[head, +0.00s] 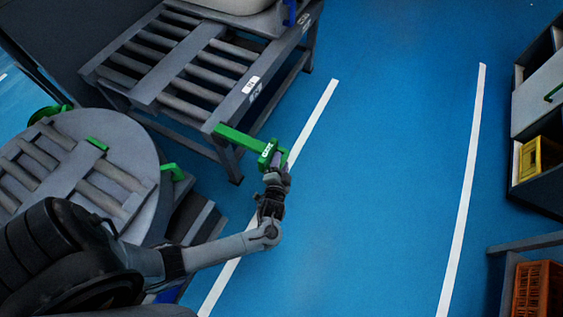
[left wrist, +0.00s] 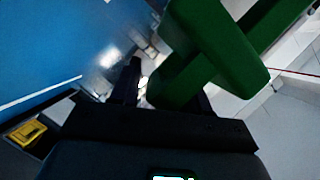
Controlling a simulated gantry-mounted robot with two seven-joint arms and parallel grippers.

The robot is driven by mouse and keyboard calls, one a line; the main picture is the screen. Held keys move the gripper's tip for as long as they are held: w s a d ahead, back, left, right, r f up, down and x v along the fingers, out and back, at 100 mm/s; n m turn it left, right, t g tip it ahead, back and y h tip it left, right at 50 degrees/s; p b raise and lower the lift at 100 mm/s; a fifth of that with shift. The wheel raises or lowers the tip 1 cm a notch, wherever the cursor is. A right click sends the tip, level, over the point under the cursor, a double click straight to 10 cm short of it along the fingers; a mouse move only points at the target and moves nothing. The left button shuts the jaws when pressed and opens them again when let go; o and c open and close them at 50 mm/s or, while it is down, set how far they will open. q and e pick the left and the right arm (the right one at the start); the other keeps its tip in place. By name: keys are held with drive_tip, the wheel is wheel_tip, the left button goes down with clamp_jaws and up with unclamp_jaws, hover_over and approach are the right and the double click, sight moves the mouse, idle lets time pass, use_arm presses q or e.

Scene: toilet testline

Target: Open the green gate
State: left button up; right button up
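The green gate (head: 241,138) is a flat bar that sticks out from the corner of the roller conveyor over the blue floor. Its outer end has a block with a white label. My left gripper (head: 274,165) is at this outer end. In the left wrist view the green gate (left wrist: 205,60) fills the space in front of my left gripper (left wrist: 165,95). One dark finger stands left of the green part with a narrow gap between them. The other finger is mostly hidden behind the green part. My right gripper is not in view.
The roller conveyor (head: 205,70) stands at the top, and a round turntable with rollers (head: 120,150) is at the left. Shelves with a yellow crate (head: 540,158) and an orange crate (head: 538,288) line the right. The blue floor between is clear.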

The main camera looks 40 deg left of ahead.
use_arm(q)
drive_tip(key=shift+r, duration=0.1)
idle(0.3)
drive_tip(key=shift+s+d+r+p, duration=0.25)
drive_tip(key=shift+s+d+p, duration=0.1)
drive_tip(key=shift+s+p, duration=0.05)
drive_tip(key=p+v, duration=0.3)
drive_tip(key=v, duration=0.6)
drive_tip(key=shift+s+d+p, duration=0.25)
drive_tip(key=shift+s+p, duration=0.05)
drive_tip(key=shift+s, duration=0.05)
drive_tip(key=shift+f, duration=0.1)
